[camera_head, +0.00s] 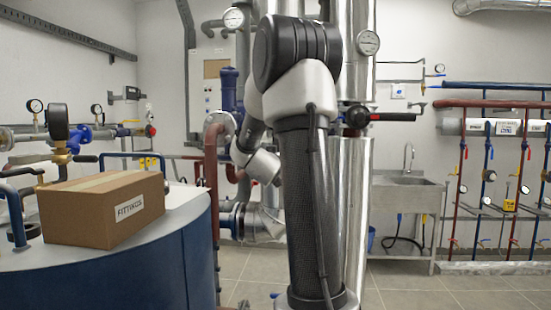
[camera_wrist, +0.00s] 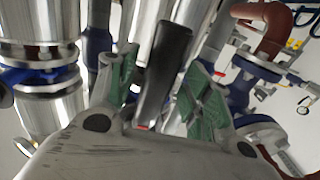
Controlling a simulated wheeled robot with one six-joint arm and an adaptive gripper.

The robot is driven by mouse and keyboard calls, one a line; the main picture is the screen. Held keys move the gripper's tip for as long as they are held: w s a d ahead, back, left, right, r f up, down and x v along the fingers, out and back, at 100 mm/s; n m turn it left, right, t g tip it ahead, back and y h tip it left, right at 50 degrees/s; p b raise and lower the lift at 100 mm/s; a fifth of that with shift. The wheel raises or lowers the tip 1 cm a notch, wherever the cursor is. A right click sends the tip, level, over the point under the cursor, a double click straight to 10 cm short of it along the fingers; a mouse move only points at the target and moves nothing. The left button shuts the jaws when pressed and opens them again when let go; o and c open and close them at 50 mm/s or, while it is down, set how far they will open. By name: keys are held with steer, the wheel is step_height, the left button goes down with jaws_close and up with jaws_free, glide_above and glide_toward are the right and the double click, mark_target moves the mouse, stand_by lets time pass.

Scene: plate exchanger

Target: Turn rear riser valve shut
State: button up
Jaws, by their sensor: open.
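In the wrist view a dark lever handle (camera_wrist: 166,65), which looks like a valve lever, stands between the two green-padded fingers of my gripper (camera_wrist: 160,85). The fingers are spread, one on each side, with a visible gap to the handle. The lever's pivot and valve body are not clear there. In the head view my gripper is hidden behind my own arm. A valve lever with a black grip and red part (camera_head: 390,117) sticks out to the right of the shiny vertical pipe. I cannot tell whether it is the same lever.
Shiny risers (camera_wrist: 40,25) with blue flanges stand left in the wrist view. A red-brown elbow pipe (camera_wrist: 275,28) with a blue flange is close on the right. In the head view a cardboard box (camera_head: 105,208) sits on the round blue tank at left. Floor (camera_head: 460,290) is clear at right.

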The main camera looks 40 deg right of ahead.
steer(key=shift+w+d, duration=0.35)
steer(key=shift+d, duration=0.15)
steer(key=shift+c, duration=0.4)
jaws_close()
